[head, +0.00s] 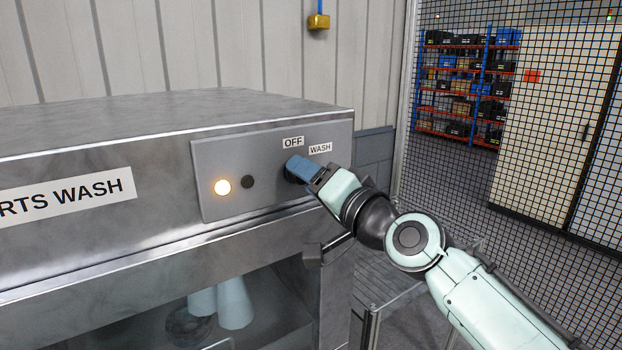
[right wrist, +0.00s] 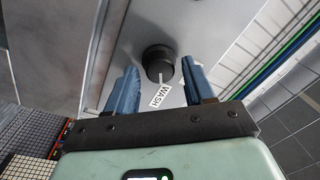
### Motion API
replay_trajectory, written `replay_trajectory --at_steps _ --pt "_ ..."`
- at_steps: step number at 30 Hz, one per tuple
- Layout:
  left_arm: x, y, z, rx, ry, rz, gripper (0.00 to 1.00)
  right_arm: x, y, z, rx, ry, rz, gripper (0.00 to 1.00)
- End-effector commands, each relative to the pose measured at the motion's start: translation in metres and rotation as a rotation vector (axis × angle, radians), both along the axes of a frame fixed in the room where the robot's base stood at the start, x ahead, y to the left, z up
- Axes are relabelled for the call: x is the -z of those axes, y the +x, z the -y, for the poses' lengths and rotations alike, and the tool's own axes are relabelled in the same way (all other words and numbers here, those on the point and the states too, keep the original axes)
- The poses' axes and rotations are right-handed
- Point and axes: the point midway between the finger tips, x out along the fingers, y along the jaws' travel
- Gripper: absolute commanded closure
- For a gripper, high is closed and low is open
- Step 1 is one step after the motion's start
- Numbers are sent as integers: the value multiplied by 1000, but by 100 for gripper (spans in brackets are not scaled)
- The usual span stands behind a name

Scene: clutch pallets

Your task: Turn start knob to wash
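The start knob (right wrist: 158,62) is a round black dial on the grey control panel (head: 215,160) of the parts washer. In the right wrist view a thin white mark at its edge points toward the WASH label (right wrist: 161,95). My right gripper (right wrist: 160,88) is open, with one blue finger on each side of the knob and gaps showing between fingers and knob. In the head view the right gripper (head: 301,168) covers most of the knob, just below the OFF label (head: 293,142) and the WASH label (head: 320,148). My left gripper is not in view.
A lit yellowish lamp (head: 222,187) and a black round button (head: 247,182) sit left of the knob. The washer's window (head: 240,320) is below. A mesh fence (head: 560,120) and blue-orange shelves (head: 465,90) stand at the back right.

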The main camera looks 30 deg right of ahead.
Motion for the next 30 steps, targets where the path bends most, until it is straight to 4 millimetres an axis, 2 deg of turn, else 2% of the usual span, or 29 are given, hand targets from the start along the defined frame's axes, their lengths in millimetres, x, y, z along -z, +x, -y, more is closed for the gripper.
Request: replay_trajectory --at_steps 9,13,17,24,30 --pt "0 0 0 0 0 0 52 0 -1 0 0 -2 0 40" --pt "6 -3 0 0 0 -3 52 2 -10 1 1 -3 1 40" --pt "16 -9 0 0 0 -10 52 4 -34 4 2 -4 3 40" --pt "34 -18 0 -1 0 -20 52 7 -88 10 1 -3 2 40" --pt "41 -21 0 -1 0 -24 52 8 -120 14 1 -2 1 40"
